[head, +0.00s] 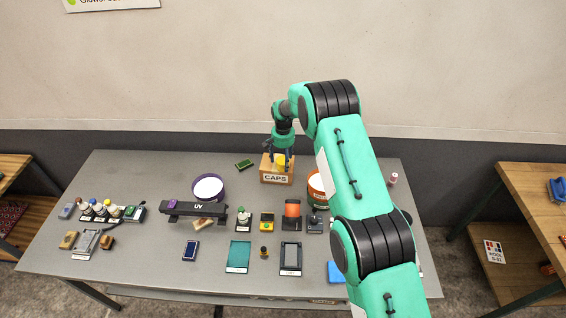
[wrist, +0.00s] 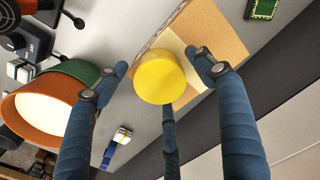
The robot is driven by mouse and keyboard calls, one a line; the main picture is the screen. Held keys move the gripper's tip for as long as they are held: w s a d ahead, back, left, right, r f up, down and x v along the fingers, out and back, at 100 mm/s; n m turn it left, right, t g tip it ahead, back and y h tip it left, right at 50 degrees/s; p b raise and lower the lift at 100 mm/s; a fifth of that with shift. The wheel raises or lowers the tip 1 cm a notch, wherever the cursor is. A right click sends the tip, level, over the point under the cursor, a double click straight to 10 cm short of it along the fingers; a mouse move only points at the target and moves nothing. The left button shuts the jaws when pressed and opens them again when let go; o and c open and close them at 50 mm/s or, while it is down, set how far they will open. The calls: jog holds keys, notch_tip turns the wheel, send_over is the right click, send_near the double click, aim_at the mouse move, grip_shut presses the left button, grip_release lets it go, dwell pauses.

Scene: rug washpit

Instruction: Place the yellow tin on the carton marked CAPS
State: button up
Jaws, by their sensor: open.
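The yellow tin (head: 280,159) is on top of the carton marked CAPS (head: 277,178) at the back middle of the table. In the wrist view the round yellow tin (wrist: 160,78) stands between my spread fingers, over the tan top of the carton (wrist: 217,45). My gripper (head: 281,152) points down at the tin. My gripper (wrist: 160,75) is open, with a gap visible between the tin and the fingers. The tin's underside is hidden, so its exact contact with the carton cannot be seen.
An orange-rimmed tub (head: 316,186) stands just right of the carton, partly behind my arm. A purple tub (head: 208,188) stands to the left, and a green board (head: 244,165) lies behind. The UV bar (head: 198,208) and several small items fill the front of the grey table.

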aim_at(283, 160)
notch_tip(283, 160, up, 11)
jog(key=b, duration=0.1)
jog(key=shift+b, duration=0.35)
jog(key=shift+r, duration=0.1)
dwell(0.5)
